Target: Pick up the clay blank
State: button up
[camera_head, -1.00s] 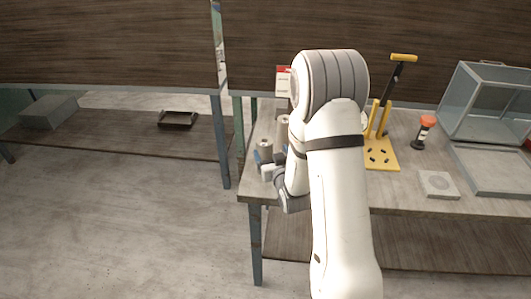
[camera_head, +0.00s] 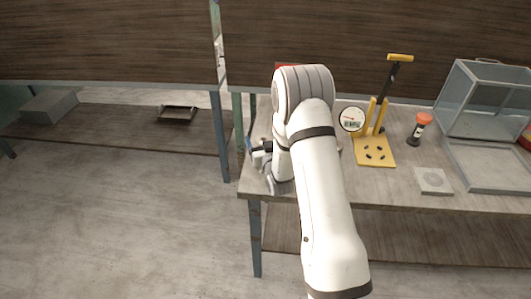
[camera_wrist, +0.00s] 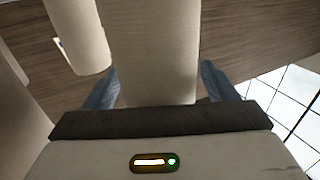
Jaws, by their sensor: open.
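In the wrist view, a pale beige clay cylinder (camera_wrist: 154,45) stands between the two blue fingers of my gripper (camera_wrist: 160,82). The fingers are open, one on each side of it; whether either touches it I cannot tell. A second similar pale cylinder (camera_wrist: 80,35) stands beside it at the left, outside the fingers. In the head view, my gripper (camera_head: 258,156) is at the left end of the workbench, low over its top. My arm hides most of this area, and I cannot make out the cylinders there.
The workbench (camera_head: 395,190) carries a yellow-based stand (camera_head: 375,152), a round dial gauge (camera_head: 352,119), an orange-topped black tool (camera_head: 419,130), a grey square plate (camera_head: 433,181) and a clear-walled case (camera_head: 487,98). A lower table (camera_head: 100,130) at the left holds a dark tray (camera_head: 177,113).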

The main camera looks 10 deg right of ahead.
jog(key=shift+c, duration=0.3)
grip_shut()
dwell(0.6)
